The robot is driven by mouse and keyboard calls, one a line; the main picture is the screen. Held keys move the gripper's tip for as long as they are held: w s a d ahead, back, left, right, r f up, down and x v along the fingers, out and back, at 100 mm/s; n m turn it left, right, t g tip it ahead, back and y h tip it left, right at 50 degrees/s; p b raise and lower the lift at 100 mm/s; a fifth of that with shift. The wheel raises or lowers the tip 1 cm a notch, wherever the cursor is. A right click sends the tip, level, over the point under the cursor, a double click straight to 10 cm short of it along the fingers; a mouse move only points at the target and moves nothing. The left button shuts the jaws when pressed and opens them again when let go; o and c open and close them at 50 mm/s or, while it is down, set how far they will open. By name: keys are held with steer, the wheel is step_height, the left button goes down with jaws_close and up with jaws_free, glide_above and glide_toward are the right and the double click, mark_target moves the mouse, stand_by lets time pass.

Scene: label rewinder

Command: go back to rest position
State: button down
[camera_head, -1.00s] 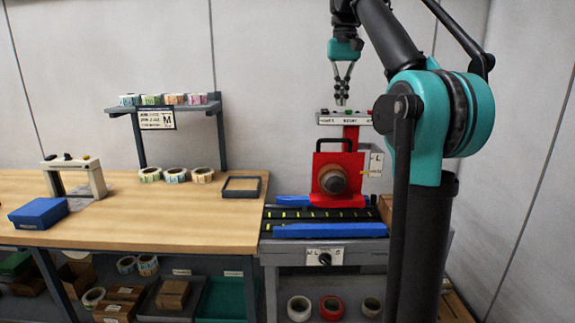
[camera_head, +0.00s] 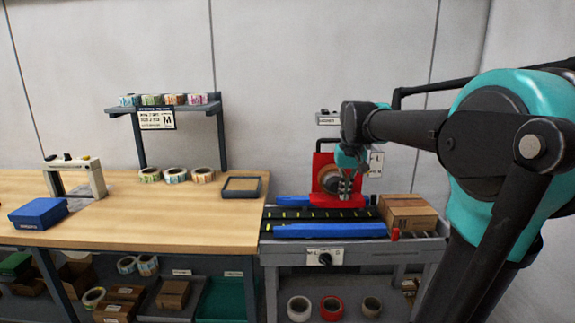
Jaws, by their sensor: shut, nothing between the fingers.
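My gripper (camera_head: 345,195) is shut and empty. Its fingers point down in front of the red label rewinder (camera_head: 322,172), above the conveyor. The rewinder's brown roll (camera_head: 326,185) is partly hidden behind my gripper and wrist. I cannot tell whether the fingers touch the roll or the machine.
The conveyor (camera_head: 290,213) has blue side rails (camera_head: 330,231), with a cardboard box (camera_head: 409,212) at its right end. The wooden table (camera_head: 150,215) holds a blue box (camera_head: 38,213), a grey tray (camera_head: 241,187) and label rolls (camera_head: 176,176). A shelf (camera_head: 195,107) stands behind.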

steer(key=s+d+f+t, duration=0.1)
steer(key=s+f, duration=1.9)
steer(key=f, duration=0.4)
steer(key=shift+d+f+t, duration=0.25)
steer(key=shift+d+t, duration=0.1)
steer(key=shift+t, duration=0.05)
